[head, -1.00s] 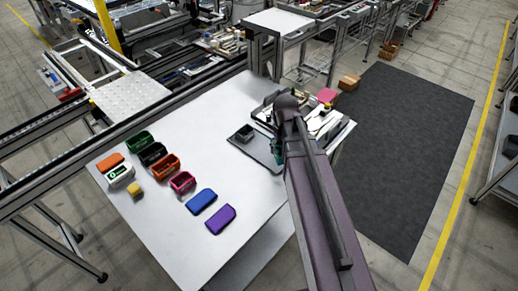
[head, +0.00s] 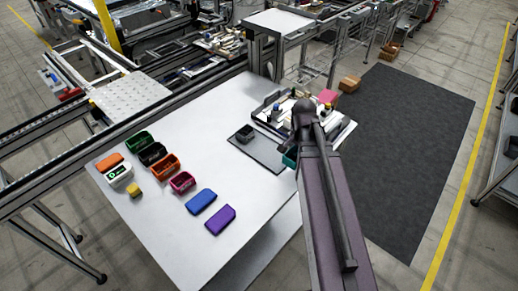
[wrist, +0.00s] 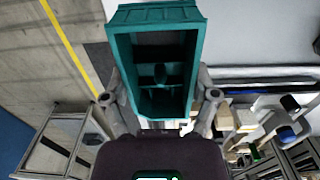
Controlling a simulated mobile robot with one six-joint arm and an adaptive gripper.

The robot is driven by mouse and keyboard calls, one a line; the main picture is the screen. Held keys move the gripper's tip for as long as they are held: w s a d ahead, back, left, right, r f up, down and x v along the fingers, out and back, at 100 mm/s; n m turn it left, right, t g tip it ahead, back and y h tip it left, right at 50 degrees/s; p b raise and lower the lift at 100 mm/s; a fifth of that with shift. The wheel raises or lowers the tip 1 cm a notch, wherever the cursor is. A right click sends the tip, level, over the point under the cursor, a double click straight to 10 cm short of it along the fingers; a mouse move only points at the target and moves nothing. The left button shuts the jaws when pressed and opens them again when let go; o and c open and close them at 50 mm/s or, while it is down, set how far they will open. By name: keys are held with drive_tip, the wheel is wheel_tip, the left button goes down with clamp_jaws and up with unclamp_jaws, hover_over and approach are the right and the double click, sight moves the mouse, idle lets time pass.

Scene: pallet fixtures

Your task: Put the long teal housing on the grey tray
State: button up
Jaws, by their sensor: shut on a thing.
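The long teal housing (wrist: 160,14) is an open box with inner ribs, held between the two fingers of my gripper (wrist: 160,88) in the wrist view. In the head view only a small teal edge (head: 290,158) shows beside my arm, which hides the rest of it and the gripper. The grey tray (head: 268,153) is a flat dark grey plate on the white table, left of my arm. A small dark grey-green housing (head: 245,133) stands at its far left part. The held housing shows at the tray's right edge in the picture; its height above it cannot be told.
A fixture pallet (head: 287,128) with several parts stands behind the tray. Several coloured housings lie at left on the white table (head: 205,130), among them orange (head: 165,165), blue (head: 201,201) and purple (head: 220,220). The table between them and the tray is clear.

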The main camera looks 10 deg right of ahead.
drive_tip(key=shift+w+a, duration=0.1)
idle(0.3)
drive_tip(key=b, duration=0.1)
hover_over(262, 148)
drive_tip(key=shift+s+d+f, duration=0.3)
drive_tip(key=shift+s+f, duration=0.15)
drive_tip(key=shift+f, duration=0.25)
drive_tip(key=shift+w, duration=0.1)
drive_tip(key=shift+w+a, duration=0.15)
drive_tip(key=shift+w, duration=0.05)
drive_tip(key=shift+w+a+f+b, duration=0.25)
drive_tip(key=shift+f+b, duration=0.3)
drive_tip(key=shift+b, duration=0.2)
drive_tip(key=shift+f+b, duration=1.25)
drive_tip(key=shift+f, duration=0.05)
drive_tip(key=shift+f, duration=0.15)
drive_tip(key=o, duration=1.1)
